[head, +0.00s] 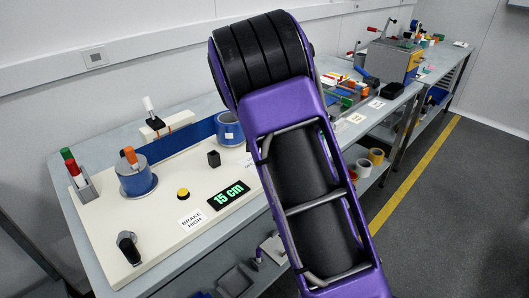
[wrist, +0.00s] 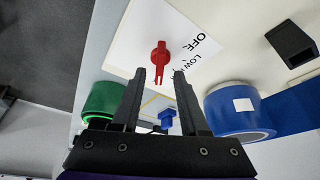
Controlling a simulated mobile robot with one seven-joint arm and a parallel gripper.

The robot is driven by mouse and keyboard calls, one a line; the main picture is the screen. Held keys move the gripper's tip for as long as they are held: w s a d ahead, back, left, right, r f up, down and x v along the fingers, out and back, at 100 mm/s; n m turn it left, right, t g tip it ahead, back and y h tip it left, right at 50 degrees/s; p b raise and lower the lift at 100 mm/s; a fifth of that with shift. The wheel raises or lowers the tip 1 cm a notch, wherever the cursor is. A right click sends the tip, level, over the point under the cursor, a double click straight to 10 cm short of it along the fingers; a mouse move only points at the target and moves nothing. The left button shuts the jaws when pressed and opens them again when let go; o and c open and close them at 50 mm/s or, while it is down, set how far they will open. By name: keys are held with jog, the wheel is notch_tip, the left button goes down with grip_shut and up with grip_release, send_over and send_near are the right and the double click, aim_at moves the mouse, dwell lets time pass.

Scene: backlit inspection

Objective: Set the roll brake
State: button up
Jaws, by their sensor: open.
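In the wrist view a red knob (wrist: 159,60) with a narrow stem stands on a white plate (wrist: 135,40) printed with OFF and LOW. The rest of the lettering is hard to read. My gripper (wrist: 157,80) is open, its two black fingers on either side of the knob's line, with visible gaps to it. I cannot tell how deep the fingertips are relative to the knob. In the head view a BRAKE HIGH label (head: 191,222) lies on the cream board (head: 155,245). My arm covers the board's right part there; the red knob and my gripper are hidden.
A blue roll (wrist: 238,112) lies right of my fingers, a green roll (wrist: 101,98) left, and a small blue part (wrist: 167,117) shows between them. The board also carries a 15 cm display (head: 229,195), a yellow button (head: 183,194) and a black knob (head: 129,246).

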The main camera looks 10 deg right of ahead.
jog(key=v, duration=1.5)
jog(key=shift+p, duration=0.35)
